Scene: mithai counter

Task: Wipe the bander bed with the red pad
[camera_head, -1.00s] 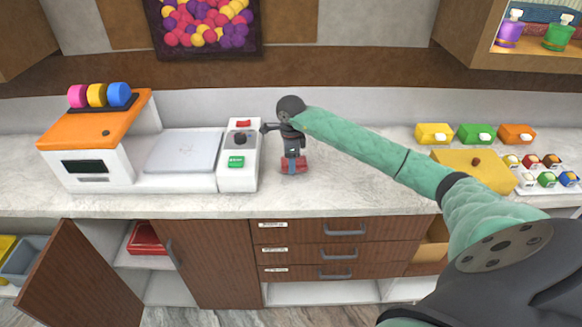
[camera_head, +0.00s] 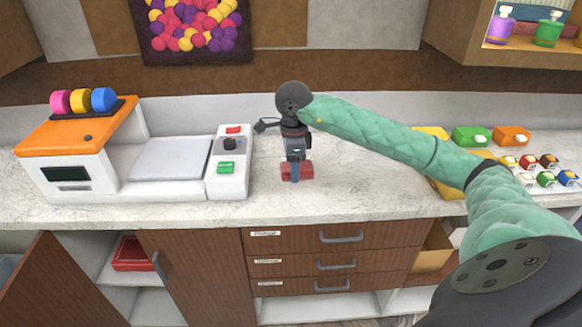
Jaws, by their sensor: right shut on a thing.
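The bander is the white machine with an orange top (camera_head: 75,138) at the left of the counter. Its bed (camera_head: 170,159) is a flat grey plate between the orange-topped body and the white control box (camera_head: 230,165). My right gripper (camera_head: 296,168) points down over the counter, right of the control box, and is shut on the red pad (camera_head: 304,171). The pad is at or just above the counter top; I cannot tell whether it touches. The fingers hide part of the pad. My left gripper is not in view.
Pink, yellow and blue rolls (camera_head: 84,100) stand on the bander. The control box, with red and green buttons, stands between pad and bed. Yellow, green and orange boxes (camera_head: 471,136) and small jars (camera_head: 545,179) are at the right. A cabinet door (camera_head: 66,286) stands open below.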

